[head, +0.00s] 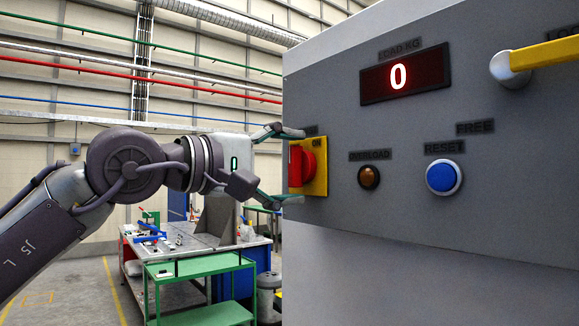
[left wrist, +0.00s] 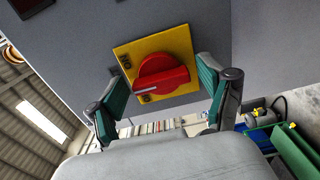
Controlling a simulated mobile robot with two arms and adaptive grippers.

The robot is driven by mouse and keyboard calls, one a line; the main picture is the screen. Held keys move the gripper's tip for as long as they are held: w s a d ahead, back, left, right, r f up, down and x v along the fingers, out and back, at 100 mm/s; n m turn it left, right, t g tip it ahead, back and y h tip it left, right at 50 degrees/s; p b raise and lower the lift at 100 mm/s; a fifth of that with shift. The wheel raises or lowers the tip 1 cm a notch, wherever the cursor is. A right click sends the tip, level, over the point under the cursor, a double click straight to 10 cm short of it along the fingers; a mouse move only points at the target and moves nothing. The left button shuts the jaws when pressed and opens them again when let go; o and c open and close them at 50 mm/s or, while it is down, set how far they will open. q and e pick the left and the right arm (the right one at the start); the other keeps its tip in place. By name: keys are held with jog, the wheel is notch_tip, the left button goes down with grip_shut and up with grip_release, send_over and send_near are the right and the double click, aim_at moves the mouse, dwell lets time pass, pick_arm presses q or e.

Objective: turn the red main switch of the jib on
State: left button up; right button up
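The red main switch (head: 296,165) is a rotary knob on a yellow plate (head: 318,174) at the left edge of the grey panel. An ON label sits at the plate's upper right. In the left wrist view the red knob (left wrist: 163,76) shows a white line at its lower left end, near one of two small black labels that I cannot read surely. My left gripper (head: 289,167) is open, one finger above and one below the knob's level. In the wrist view its green-padded fingers (left wrist: 161,97) stand either side of the knob, apart from it. My right gripper is not in view.
The panel (head: 400,225) also carries a load display (head: 405,77) reading 0, a brown overload lamp (head: 369,178), a blue reset button (head: 444,177) and a yellow lever (head: 540,55). A workbench (head: 195,243) and green cart (head: 200,270) stand behind my left arm.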

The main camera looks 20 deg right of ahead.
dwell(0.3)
pick_arm(q)
jog(key=v, duration=1.2)
